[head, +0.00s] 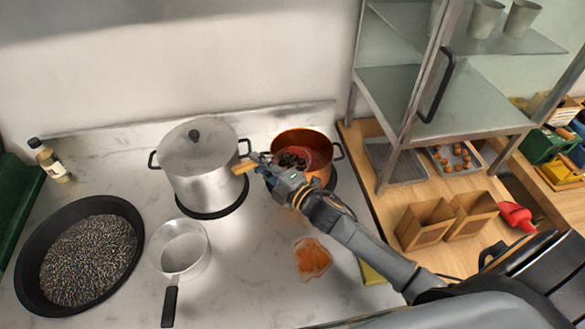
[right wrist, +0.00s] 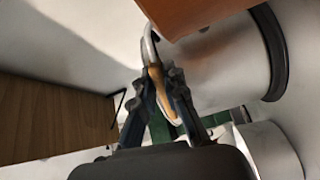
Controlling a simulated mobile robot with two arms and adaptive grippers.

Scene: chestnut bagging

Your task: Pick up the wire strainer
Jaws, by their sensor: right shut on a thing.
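The copper pot (head: 322,139) stands at the back of the worktop with dark chestnuts (head: 292,160) inside. The wire strainer's wooden handle (head: 243,168) sticks out to the left of this pot. Its basket seems to be inside the pot around the chestnuts, but its mesh is hard to make out. My right gripper (head: 262,168) is shut on the handle at the pot's left side. In the right wrist view, the wooden handle (right wrist: 155,80) lies between the fingers, and its metal rod runs up to the pot's edge (right wrist: 195,12). My left gripper is not in view.
A lidded steel pot (head: 200,170) stands close left of the gripper. A saucepan (head: 180,248) and a black pan of dark grains (head: 90,255) are further left. A glass cabinet (head: 420,95) and open paper bags (head: 425,224) are right. An orange-brown patch (head: 312,258) lies on the worktop.

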